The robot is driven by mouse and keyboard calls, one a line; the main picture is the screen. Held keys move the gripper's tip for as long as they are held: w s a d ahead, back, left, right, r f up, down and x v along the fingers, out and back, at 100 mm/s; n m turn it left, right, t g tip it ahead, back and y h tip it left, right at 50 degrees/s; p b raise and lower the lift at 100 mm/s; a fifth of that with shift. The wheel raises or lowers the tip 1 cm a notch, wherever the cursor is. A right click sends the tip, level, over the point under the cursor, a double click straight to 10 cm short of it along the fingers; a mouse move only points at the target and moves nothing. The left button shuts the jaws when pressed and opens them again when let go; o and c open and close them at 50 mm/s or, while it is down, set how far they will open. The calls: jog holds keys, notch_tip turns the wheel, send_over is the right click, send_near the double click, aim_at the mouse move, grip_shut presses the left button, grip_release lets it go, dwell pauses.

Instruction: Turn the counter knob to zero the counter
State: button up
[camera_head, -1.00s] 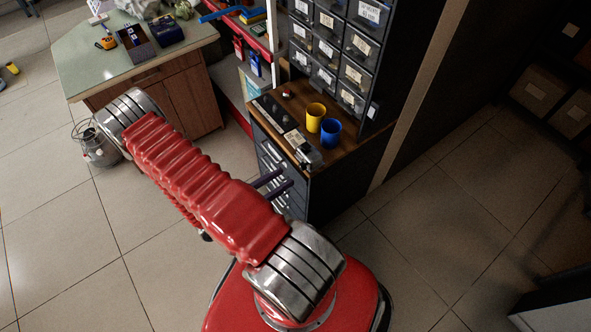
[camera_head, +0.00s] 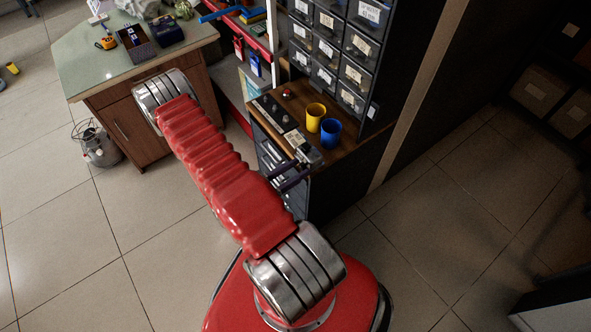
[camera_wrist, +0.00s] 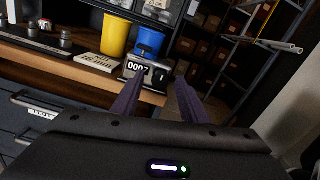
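The counter (camera_wrist: 139,69) is a small metal-and-black box at the front edge of the wooden bench top, with white digits that look like 0007. It also shows in the head view (camera_head: 309,156). Its knob (camera_wrist: 161,76) seems to be the dark part at the box's right side, small and partly hard to make out. My gripper (camera_wrist: 160,84) has two purple fingers, spread apart with nothing held. In the wrist view the knob appears in the gap between the fingertips; whether they reach around it, I cannot tell. In the head view my gripper (camera_head: 291,177) is just in front of the counter.
A yellow cup (camera_head: 315,117) and a blue cup (camera_head: 330,131) stand behind the counter. A dark panel with knobs (camera_head: 273,111) and a pale label plate (camera_head: 294,139) lie to its left. Drawer bins (camera_head: 340,50) rise behind. Drawers (camera_head: 271,160) fill the bench front.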

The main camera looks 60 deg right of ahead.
jog(key=shift+c, duration=0.4)
grip_shut()
